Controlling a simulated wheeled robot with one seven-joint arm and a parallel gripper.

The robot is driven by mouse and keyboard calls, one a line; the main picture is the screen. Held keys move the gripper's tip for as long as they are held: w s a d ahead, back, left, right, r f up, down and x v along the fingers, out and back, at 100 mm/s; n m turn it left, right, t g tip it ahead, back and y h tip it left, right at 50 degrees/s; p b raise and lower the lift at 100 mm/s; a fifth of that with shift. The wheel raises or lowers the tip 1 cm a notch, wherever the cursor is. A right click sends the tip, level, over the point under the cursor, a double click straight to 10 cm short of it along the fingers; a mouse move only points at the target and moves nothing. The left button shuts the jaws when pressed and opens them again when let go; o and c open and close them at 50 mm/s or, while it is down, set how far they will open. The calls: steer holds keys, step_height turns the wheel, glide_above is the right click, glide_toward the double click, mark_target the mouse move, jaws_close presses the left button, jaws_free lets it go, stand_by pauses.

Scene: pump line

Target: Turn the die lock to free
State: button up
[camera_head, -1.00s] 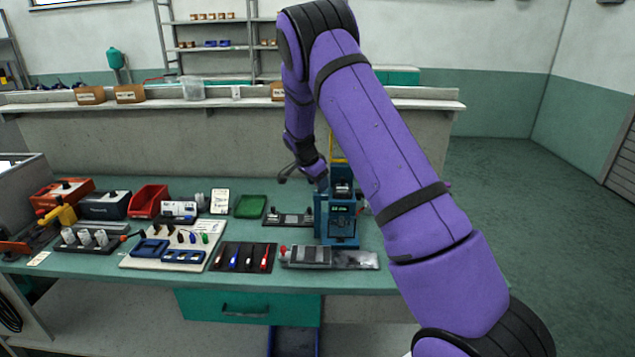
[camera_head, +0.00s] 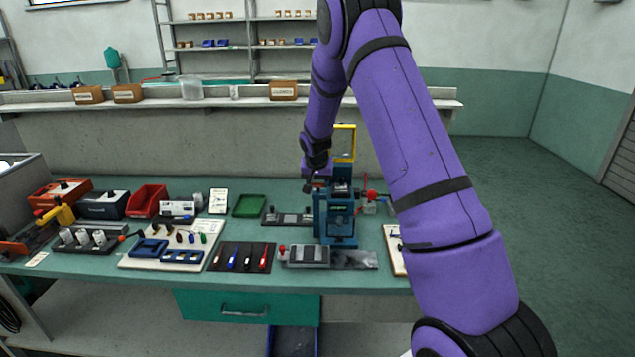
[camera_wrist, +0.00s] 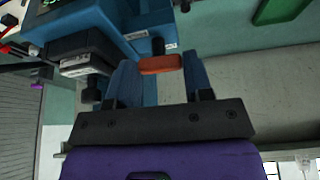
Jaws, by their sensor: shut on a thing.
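The blue press (camera_head: 335,222) stands on the green bench, with a yellow frame (camera_head: 345,142) rising behind it. In the wrist view its blue body (camera_wrist: 95,22) fills the upper left. An orange lever piece (camera_wrist: 160,64), which looks like the die lock handle, sits beside that body next to a dark knob. My gripper (camera_wrist: 160,60) has its two blue fingers on either side of the orange piece and is shut on it. In the head view my gripper (camera_head: 316,182) is at the press's upper left; its fingertips are too small to make out.
A red-knobbed fixture (camera_head: 308,255) lies in front of the press. A dark mat (camera_head: 243,257) with several tools and a green tray (camera_head: 249,206) are to the left. A red-handled part (camera_head: 370,195) and a clipboard (camera_head: 395,250) are to the right.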

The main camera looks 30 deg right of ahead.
steer(key=shift+n, duration=0.5)
steer(key=o, duration=0.9)
